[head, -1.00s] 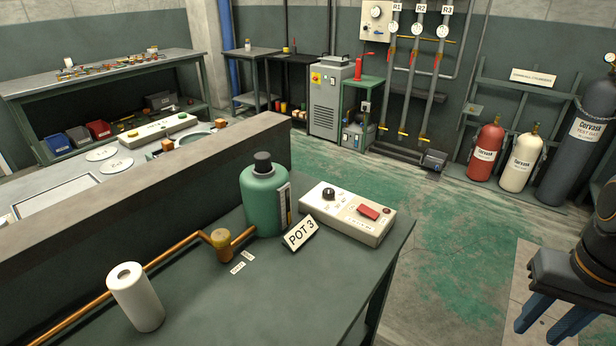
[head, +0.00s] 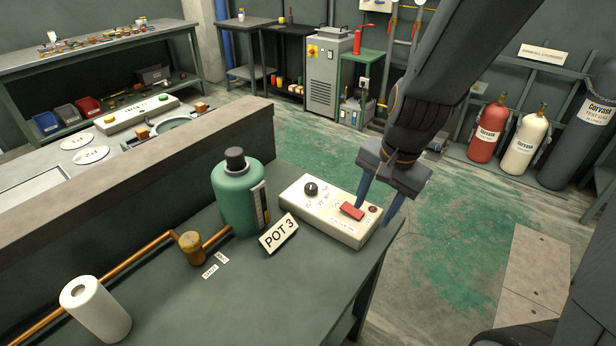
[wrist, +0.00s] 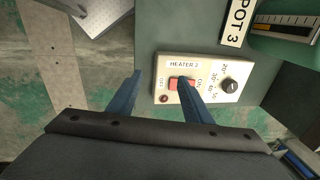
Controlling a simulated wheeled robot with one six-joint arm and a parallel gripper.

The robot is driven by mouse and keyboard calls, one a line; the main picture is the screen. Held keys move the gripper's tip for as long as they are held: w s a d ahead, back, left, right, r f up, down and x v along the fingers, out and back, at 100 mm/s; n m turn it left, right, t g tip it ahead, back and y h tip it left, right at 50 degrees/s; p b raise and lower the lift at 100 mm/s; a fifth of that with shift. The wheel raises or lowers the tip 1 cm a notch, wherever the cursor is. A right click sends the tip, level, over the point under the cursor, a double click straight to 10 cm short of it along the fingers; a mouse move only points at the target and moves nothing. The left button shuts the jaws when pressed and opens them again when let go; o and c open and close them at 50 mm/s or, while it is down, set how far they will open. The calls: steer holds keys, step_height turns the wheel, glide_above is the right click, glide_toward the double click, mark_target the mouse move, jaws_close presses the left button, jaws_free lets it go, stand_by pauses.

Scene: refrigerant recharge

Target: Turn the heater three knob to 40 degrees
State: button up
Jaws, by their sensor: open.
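The heater box (head: 292,206) is cream, on the green bench beside the POT 3 sign. It also shows in the wrist view (wrist: 203,93), labelled HEATER with a digit too small to be sure of. Its round black knob (head: 311,188) stands near the far end, with printed numbers around it; the knob is clear in the wrist view (wrist: 229,86). I cannot tell its exact setting. A red switch (head: 351,211) sits at the near end. My gripper (head: 374,214) is open and empty, its blue fingers pointing down over the switch end, away from the knob.
A green pot (head: 238,192) with a black cap stands left of the box. The POT 3 sign (head: 279,236) stands close in front of both. A copper pipe (head: 128,262) and white roll (head: 95,308) are further left. The bench edge lies just right of the box.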

steer(key=w+a+r+m+t+y+p, duration=0.1)
steer(key=w+a+m+p, duration=0.1)
steer(key=w+a+m, duration=0.65)
steer(key=m+t+p, duration=0.1)
steer(key=m+p, duration=0.1)
steer(key=m, duration=1)
glide_toward(311, 186)
steer(key=f, duration=0.1)
steer(key=shift+y, duration=0.3)
steer(key=b+x, duration=0.2)
steer(key=x, duration=0.5)
steer(key=shift+w+d+f, duration=0.1)
steer(key=shift+w+d, duration=0.05)
steer(key=shift+w, duration=0.05)
steer(key=c, duration=1)
